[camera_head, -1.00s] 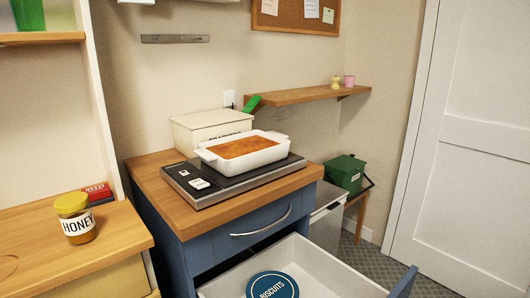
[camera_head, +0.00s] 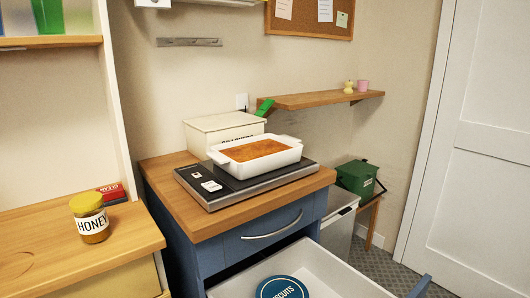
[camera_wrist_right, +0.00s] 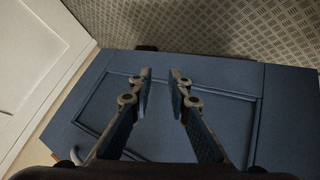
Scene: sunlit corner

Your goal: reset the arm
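My right gripper (camera_wrist_right: 160,95) shows in the right wrist view. Its two fingers stand apart with nothing between them, in front of a blue panelled surface (camera_wrist_right: 220,125). I cannot tell the distance to that surface. Neither of my arms nor grippers shows in the head view. My left gripper is in no view.
An open white drawer (camera_head: 345,278) holding a round biscuits tin (camera_head: 282,288) juts out from the blue cabinet (camera_head: 225,250). A white baking dish (camera_head: 285,158) sits on a dark hob (camera_head: 240,186). A honey jar (camera_head: 90,222) stands on the left counter (camera_head: 130,232).

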